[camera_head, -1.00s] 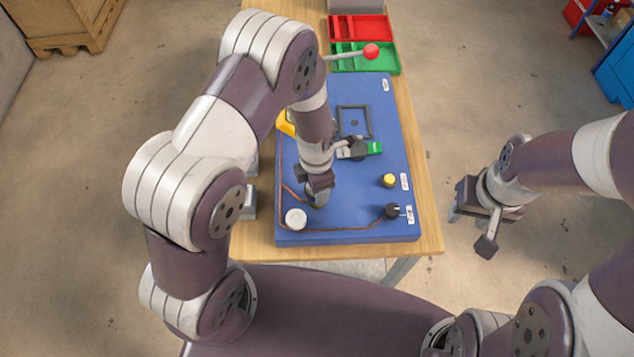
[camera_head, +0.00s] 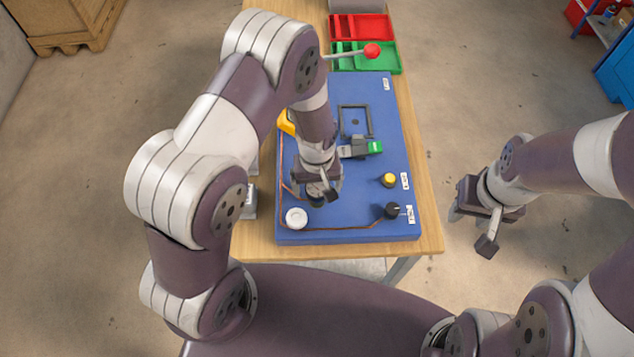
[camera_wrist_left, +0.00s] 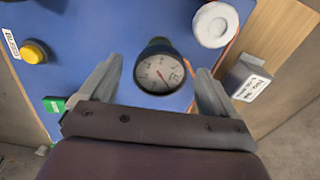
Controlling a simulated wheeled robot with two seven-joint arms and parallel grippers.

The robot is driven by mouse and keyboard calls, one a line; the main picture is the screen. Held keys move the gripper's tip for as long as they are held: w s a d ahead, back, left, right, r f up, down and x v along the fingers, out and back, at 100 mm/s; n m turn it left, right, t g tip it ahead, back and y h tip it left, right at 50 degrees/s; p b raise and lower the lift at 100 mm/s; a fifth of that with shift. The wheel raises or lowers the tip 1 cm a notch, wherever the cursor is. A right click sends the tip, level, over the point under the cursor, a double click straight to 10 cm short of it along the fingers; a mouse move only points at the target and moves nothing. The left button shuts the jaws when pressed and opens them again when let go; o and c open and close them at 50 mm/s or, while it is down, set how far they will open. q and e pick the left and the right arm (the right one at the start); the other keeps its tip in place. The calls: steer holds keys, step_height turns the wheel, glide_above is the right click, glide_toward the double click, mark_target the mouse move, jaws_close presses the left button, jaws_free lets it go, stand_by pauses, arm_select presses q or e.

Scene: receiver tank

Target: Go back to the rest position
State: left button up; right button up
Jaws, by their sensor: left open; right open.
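My left gripper (camera_wrist_left: 155,92) is open above the blue panel (camera_head: 350,215) on the table. In the left wrist view a round gauge (camera_wrist_left: 160,72) with a white face and a red needle shows between its two fingers; I see no contact with them. In the head view my left arm covers most of that part of the panel. My right gripper (camera_head: 470,222) is open and empty, out over the floor to the right of the table.
On the panel are a white knob (camera_head: 296,217), a black knob (camera_head: 392,210), a yellow button (camera_head: 389,180) and a green-ended part (camera_head: 375,147). A lever with a red ball (camera_head: 372,51) stands near red (camera_head: 385,27) and green (camera_head: 385,65) trays.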

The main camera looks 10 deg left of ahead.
arm_select(q)
step_height(320, 180, up, 7)
steer(key=p, duration=0.6)
steer(key=shift+r, duration=0.1)
